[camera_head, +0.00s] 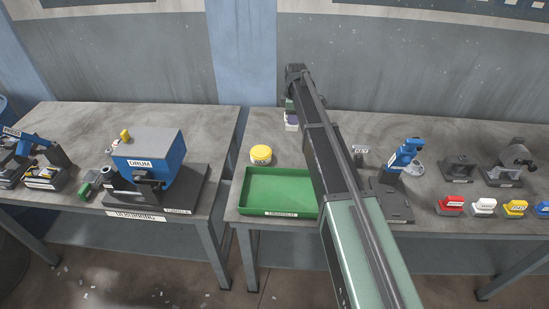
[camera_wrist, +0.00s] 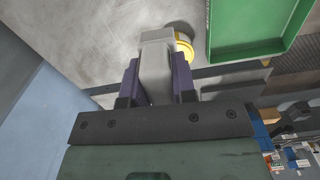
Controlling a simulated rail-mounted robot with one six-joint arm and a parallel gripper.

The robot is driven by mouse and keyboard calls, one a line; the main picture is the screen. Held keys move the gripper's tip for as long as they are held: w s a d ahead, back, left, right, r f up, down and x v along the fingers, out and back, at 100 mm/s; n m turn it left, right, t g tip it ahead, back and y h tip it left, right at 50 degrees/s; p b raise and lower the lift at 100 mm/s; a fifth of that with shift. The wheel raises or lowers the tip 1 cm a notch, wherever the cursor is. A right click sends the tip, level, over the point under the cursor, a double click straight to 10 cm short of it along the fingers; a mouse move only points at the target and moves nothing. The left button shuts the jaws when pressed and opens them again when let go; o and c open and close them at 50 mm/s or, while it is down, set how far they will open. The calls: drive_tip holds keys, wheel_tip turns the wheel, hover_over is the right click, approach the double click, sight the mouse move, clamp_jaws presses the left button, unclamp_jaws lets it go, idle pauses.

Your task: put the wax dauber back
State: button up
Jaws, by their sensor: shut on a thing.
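My gripper (camera_wrist: 157,85) has its two purple fingers shut on a light grey, blocky thing (camera_wrist: 157,55), which I take to be the wax dauber; its far end is hard to make out. In the head view my gripper (camera_head: 291,120) is partly hidden by my arm, at the back of the right table, behind and right of a yellow pot. This round pot (camera_head: 260,152) has a yellow top and a label too small to read. In the wrist view the pot (camera_wrist: 184,46) shows partly behind the held thing; I cannot tell whether they touch.
A green tray (camera_head: 243,204) stands in front of the pot on the right table (camera_head: 228,200). A blue drum box (camera_head: 168,160) stands on the left table. Right of my arm are a blue device (camera_head: 403,157) and several coloured blocks (camera_head: 484,206). A wall rises behind.

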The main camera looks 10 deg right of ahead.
drive_tip(key=shift+n, duration=0.4)
drive_tip(key=r, duration=0.1)
drive_tip(key=r+p, duration=0.1)
drive_tip(key=r, duration=0.1)
drive_tip(key=s+r+p, duration=0.1)
drive_tip(key=shift+s+d+r, duration=0.1)
drive_tip(key=shift+d+r, duration=0.15)
drive_tip(key=shift+d, duration=0.05)
wheel_tip(320, 180, down, 21)
drive_tip(key=b, duration=2.1)
drive_tip(key=shift+f, duration=0.1)
drive_tip(key=shift+r, duration=0.25)
drive_tip(key=shift+f, duration=0.15)
drive_tip(key=o, duration=0.8)
drive_tip(key=shift+o, duration=0.2)
